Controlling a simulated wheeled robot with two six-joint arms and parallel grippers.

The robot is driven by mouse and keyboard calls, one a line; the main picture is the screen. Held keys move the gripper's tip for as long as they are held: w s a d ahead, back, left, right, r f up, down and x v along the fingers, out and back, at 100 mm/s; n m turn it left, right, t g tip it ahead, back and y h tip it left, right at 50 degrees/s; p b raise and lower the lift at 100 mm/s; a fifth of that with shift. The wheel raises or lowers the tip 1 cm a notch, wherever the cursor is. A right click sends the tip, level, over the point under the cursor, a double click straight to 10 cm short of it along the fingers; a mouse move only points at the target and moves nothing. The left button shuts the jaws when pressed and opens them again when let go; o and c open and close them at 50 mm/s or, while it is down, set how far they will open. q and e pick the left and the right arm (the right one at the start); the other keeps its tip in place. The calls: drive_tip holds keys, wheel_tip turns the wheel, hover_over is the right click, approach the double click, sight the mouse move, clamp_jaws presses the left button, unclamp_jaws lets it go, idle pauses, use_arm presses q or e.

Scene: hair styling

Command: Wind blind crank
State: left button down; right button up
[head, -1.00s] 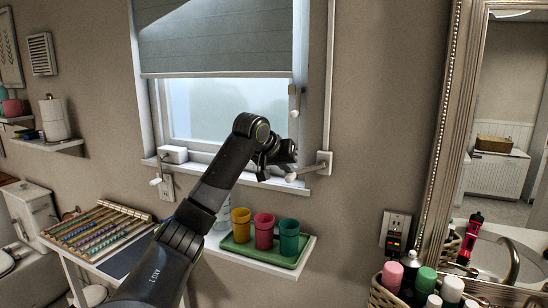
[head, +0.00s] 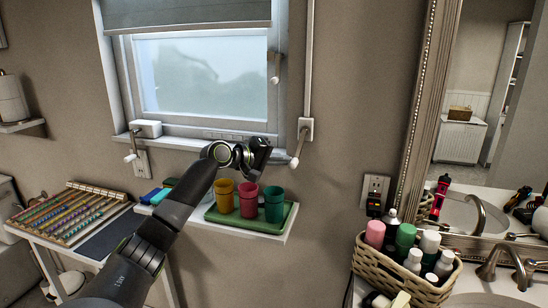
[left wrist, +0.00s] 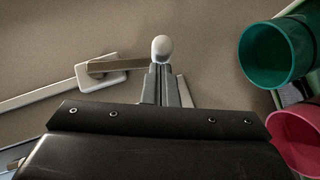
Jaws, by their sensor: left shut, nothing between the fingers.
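The blind crank is a white box (head: 306,124) with a short arm ending in a pale knob (head: 294,162), low at the right of the window. In the head view its arm hangs down, slightly left. The grey blind (head: 185,12) is at the top, with its lower edge above the glass. My left gripper (head: 272,152) is just left of the knob. In the left wrist view the shut fingers (left wrist: 164,88) point at the knob (left wrist: 161,48), which sits right at their tips; I cannot tell if they touch. My right gripper is out of view.
Yellow, red and green cups (head: 248,200) stand in a green tray (head: 277,227) on a shelf close below my left gripper. A basket of bottles (head: 400,277) and a mirror are at the right. The wall between crank and socket is clear.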

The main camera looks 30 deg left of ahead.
use_arm(q)
drive_tip(key=shift+w+d+f+n+t+h+b, duration=0.2)
drive_tip(key=shift+d+f+n+t+h+b, duration=0.2)
drive_tip(key=shift+d+n+t+b, duration=0.15)
drive_tip(key=shift+w+d+f+n+t+h+b, duration=0.15)
drive_tip(key=shift+d+f+n+t+h+b, duration=0.25)
drive_tip(key=shift+d, duration=0.2)
drive_tip(key=shift+r, duration=0.2)
